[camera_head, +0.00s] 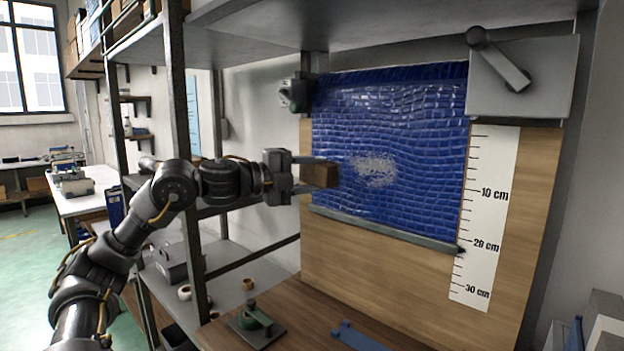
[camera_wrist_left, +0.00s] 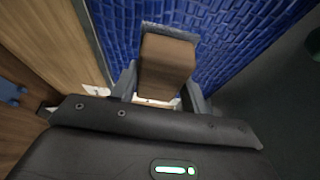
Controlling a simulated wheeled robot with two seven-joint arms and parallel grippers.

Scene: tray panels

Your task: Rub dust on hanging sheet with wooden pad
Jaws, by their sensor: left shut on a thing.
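The blue sheet (camera_head: 420,130) hangs in front of a wooden board, with a grey bar along its lower edge. A patch of pale dust (camera_head: 372,170) lies near the sheet's middle. My left gripper (camera_head: 305,177) is shut on the brown wooden pad (camera_head: 322,175) at the sheet's left side, just left of the dust. In the left wrist view the pad (camera_wrist_left: 167,65) sits between the fingers of the gripper (camera_wrist_left: 160,95), with a grey layer on its far end facing the sheet (camera_wrist_left: 245,30). I cannot tell whether the pad touches the sheet. My right gripper is not in view.
A ruler strip (camera_head: 485,215) marked in centimetres runs down the board (camera_head: 390,285) right of the sheet. A grey plate with a lever (camera_head: 520,80) covers the upper right corner. A shelf post (camera_head: 182,110) stands behind my left arm.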

